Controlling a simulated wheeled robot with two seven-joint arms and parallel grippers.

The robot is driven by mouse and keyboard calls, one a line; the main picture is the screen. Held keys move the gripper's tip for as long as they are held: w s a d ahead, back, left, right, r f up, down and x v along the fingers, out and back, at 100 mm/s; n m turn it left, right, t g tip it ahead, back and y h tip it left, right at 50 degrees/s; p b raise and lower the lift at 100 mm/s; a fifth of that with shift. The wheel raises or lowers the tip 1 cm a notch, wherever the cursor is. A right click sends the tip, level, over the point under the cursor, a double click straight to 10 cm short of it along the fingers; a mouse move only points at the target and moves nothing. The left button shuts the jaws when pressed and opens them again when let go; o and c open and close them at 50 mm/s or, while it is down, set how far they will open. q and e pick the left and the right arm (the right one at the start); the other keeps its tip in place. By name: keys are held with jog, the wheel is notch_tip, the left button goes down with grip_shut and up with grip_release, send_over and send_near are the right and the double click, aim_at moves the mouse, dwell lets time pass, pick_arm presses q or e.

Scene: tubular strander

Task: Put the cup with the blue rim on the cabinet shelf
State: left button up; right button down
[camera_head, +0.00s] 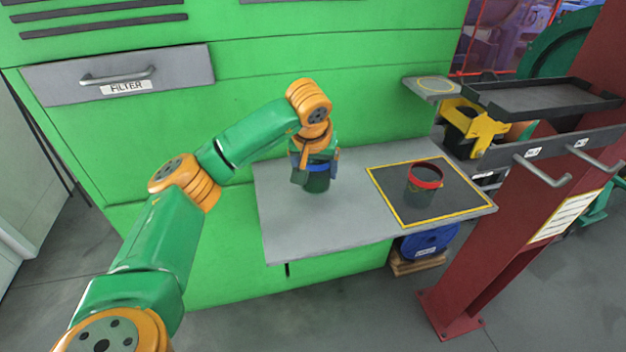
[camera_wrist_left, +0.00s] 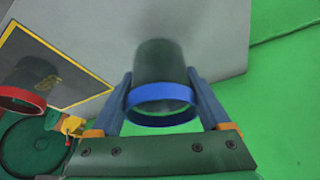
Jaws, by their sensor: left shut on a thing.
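The cup with the blue rim (camera_head: 317,182) is a dark cup on or just above the grey cabinet shelf (camera_head: 290,235), left of the yellow-framed dark square; I cannot tell if its base touches. It also shows in the left wrist view (camera_wrist_left: 160,62), between both fingers. My left gripper (camera_head: 316,168) comes down from above and is shut on this cup near its blue rim. The gripper shows in the left wrist view too (camera_wrist_left: 163,100). My right gripper is in neither view.
A dark cup with a red rim (camera_head: 425,183) stands on the yellow-framed dark mat (camera_head: 400,205) on the shelf's right. Behind it are a small round-marked ledge (camera_head: 432,88) and a dark tray (camera_head: 540,98). A red post (camera_head: 500,220) rises at right. The shelf's front left is clear.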

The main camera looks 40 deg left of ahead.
aim_at(312, 164)
pick_arm(q)
jog(key=x, duration=0.2)
jog(key=s+x, duration=0.1)
jog(key=x, duration=0.1)
jog(key=shift+w+f, duration=0.1)
jog(key=shift+f, duration=0.15)
jog(key=shift+f, duration=0.15)
jog(key=o, duration=1.5)
jog(key=v, duration=1.2)
jog(key=shift+d, duration=0.1)
